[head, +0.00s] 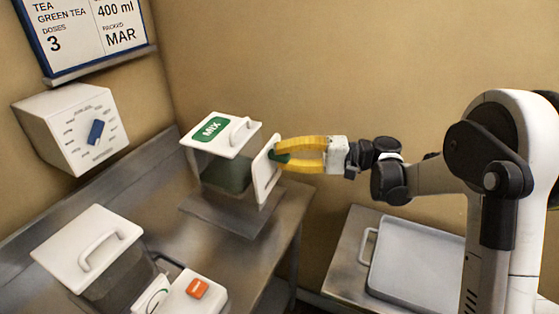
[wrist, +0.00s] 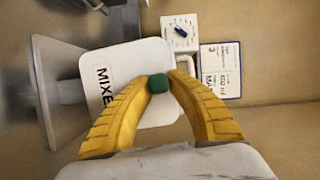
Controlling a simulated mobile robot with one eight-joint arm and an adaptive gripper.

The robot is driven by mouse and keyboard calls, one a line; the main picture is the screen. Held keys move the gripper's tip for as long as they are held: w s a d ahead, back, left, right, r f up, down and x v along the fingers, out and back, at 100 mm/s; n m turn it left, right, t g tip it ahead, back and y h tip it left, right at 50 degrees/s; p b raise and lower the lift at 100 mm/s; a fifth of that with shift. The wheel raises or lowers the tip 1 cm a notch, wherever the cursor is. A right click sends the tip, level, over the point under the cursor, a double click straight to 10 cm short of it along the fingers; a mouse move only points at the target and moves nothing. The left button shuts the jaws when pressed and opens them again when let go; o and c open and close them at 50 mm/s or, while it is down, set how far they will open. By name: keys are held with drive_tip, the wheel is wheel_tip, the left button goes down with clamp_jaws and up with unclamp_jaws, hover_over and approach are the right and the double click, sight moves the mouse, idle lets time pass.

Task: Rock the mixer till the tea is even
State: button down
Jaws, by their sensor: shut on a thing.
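The mixer is a clear box with dark green content (head: 226,172) low inside. Its white lid (head: 222,134) bears a green MIX label and a handle. A white plate (head: 265,172) stands at its right side, slightly tilted; in the wrist view this plate (wrist: 142,104) reads "MIXE", the rest cut off. A green knob (wrist: 158,83) sticks out of the plate. My gripper (head: 282,157) has its yellow fingers closed on this knob from the right. The wrist view shows the knob between both fingertips. How even the tea is, I cannot tell.
A lidded bucket (head: 88,248) and a white device with an orange button (head: 197,288) stand at front left on the steel counter. A dial box (head: 72,127) and a sign (head: 85,32) hang on the left wall. A grey tray (head: 418,268) lies at right, beyond a gap.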

drive_tip(key=shift+w+m, duration=0.25)
drive_tip(key=shift+m, duration=0.15)
idle(0.3)
drive_tip(key=c, duration=1.3)
unclamp_jaws()
drive_tip(key=shift+o, duration=0.2)
drive_tip(key=shift+d, duration=0.1)
drive_tip(key=d, duration=1.2)
drive_tip(key=shift+w, duration=0.3)
drive_tip(key=shift+a, duration=0.15)
